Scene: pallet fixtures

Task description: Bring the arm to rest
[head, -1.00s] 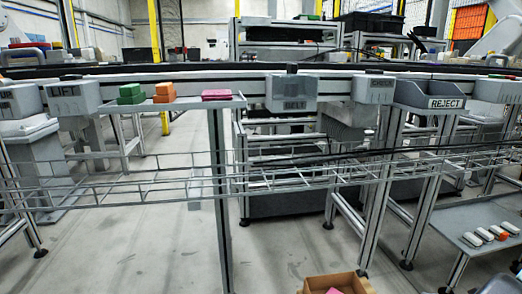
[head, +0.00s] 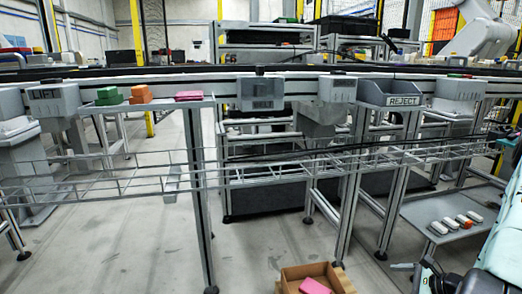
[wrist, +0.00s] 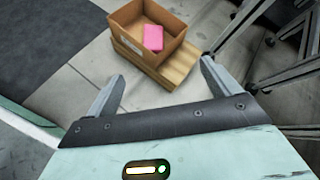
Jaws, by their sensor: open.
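My gripper (wrist: 155,88) shows in the wrist view with its two fingers spread apart and nothing between them. It hangs above the floor. Beyond the fingertips is an open cardboard box (wrist: 122,19) with a pink block (wrist: 153,38) inside. In the head view, part of my arm shows at the right edge; the gripper's fingers are not clear there.
The cardboard box (head: 342,277) sits low at the bottom of the head view. A shelf (head: 150,105) carries green, orange and pink blocks. A bin marked REJECT (head: 390,92) hangs on the rail. A low grey table (head: 428,210) holds several small pieces.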

